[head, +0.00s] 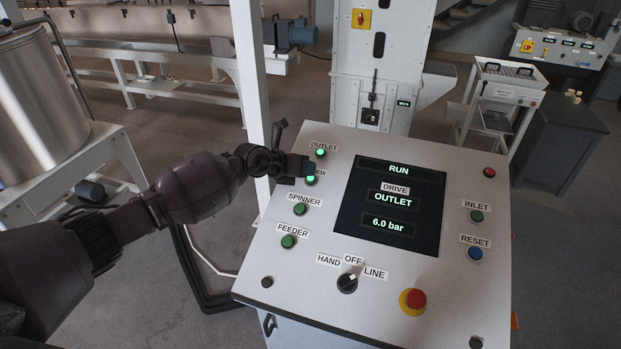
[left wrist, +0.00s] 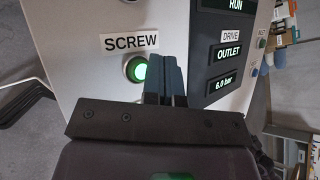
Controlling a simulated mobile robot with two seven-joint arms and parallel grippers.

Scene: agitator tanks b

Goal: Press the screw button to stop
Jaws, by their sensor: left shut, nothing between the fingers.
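The screw button (head: 311,179) is a lit green push button on the left side of the sloped control panel (head: 330,268). Its label is partly covered by my left gripper (head: 304,168) in the head view. In the left wrist view the button (left wrist: 137,68) glows green beside the label SCREW. My left gripper (left wrist: 172,78) is shut and empty, with its fingertips just right of the button in that view. I cannot tell whether they touch the panel. The panel screen (head: 390,205) reads RUN, DRIVE OUTLET and 6.0 bar. My right gripper is not in view.
The lit outlet button (head: 320,153) is just above. The unlit spinner (head: 300,209) and feeder (head: 288,241) buttons are below. A selector knob (head: 347,283) and a red emergency stop (head: 413,300) sit at the front. A white post (head: 252,90) stands behind the panel's left edge.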

